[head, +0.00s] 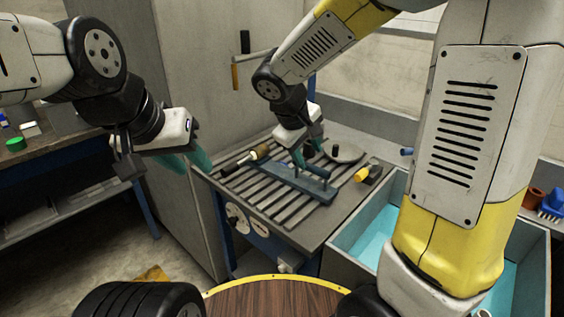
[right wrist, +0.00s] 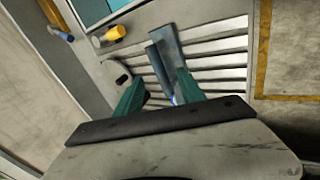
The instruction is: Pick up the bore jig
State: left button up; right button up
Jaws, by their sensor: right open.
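The bore jig looks like a blue-grey bar with upright pegs (head: 291,181), lying on a slatted bench top (head: 262,213). In the right wrist view the bar (right wrist: 166,42) runs from the top middle down between my fingers. My right gripper (head: 307,153) is over the bar, its teal fingers apart; in its wrist view the fingertips (right wrist: 160,84) stand on either side of the bar's near end. I cannot tell whether they touch it. My left gripper (head: 195,160) is in the air left of the bench, its teal fingers apart and empty.
A wooden-handled tool (head: 246,158) lies left of the bar. A yellow-and-black object (head: 368,173) and a grey round plate (head: 344,153) are to its right and behind. A grey bin with a blue inside (head: 367,235) stands right of the bench. A grey cabinet (head: 190,60) rises behind.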

jog(key=shift+n+t+h, duration=0.3)
jog(key=shift+n+h, duration=0.1)
jog(key=shift+n, duration=0.4)
jog(key=w+f, duration=0.4)
jog(key=f, duration=0.1)
jog(key=w+f, duration=0.3)
jog(key=shift+f, duration=0.2)
jog(key=shift+s, duration=0.1)
jog(key=shift+c, duration=0.5)
grip_shut()
jog(key=shift+r, duration=0.1)
